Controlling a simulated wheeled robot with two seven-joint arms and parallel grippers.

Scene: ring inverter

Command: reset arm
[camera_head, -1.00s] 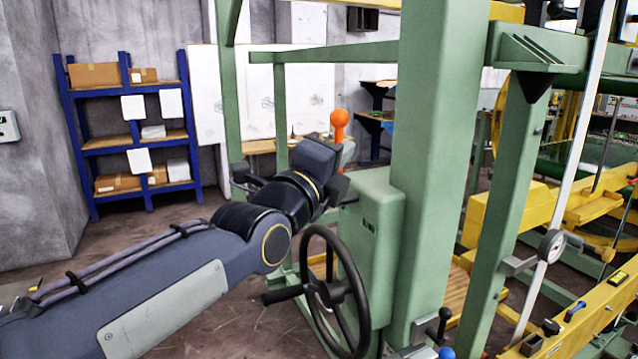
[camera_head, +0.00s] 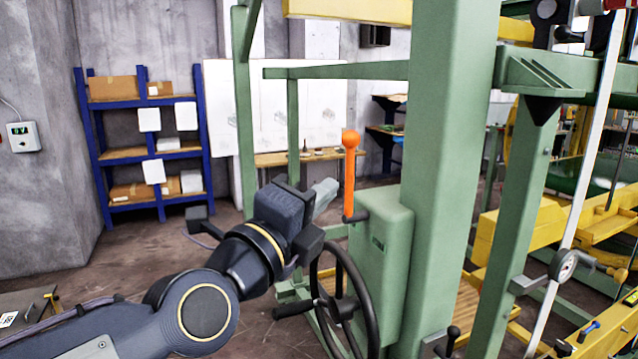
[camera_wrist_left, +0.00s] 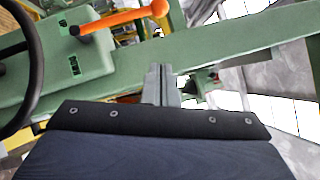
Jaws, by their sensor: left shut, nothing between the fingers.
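An orange lever (camera_head: 349,178) with a round knob stands upright on the green gearbox (camera_head: 382,240) of the machine frame. My left gripper (camera_head: 327,192) is just left of the lever, apart from it, with its fingers together and empty. In the left wrist view the closed fingers (camera_wrist_left: 160,85) point away past the green beam, and the orange lever (camera_wrist_left: 125,18) lies to their upper left. My right gripper is not in view.
A black handwheel (camera_head: 350,300) with a crank handle sits below my left wrist. A thick green post (camera_head: 440,150) rises right of the gearbox. A blue shelf (camera_head: 150,150) with boxes stands at the back left. Open floor lies between.

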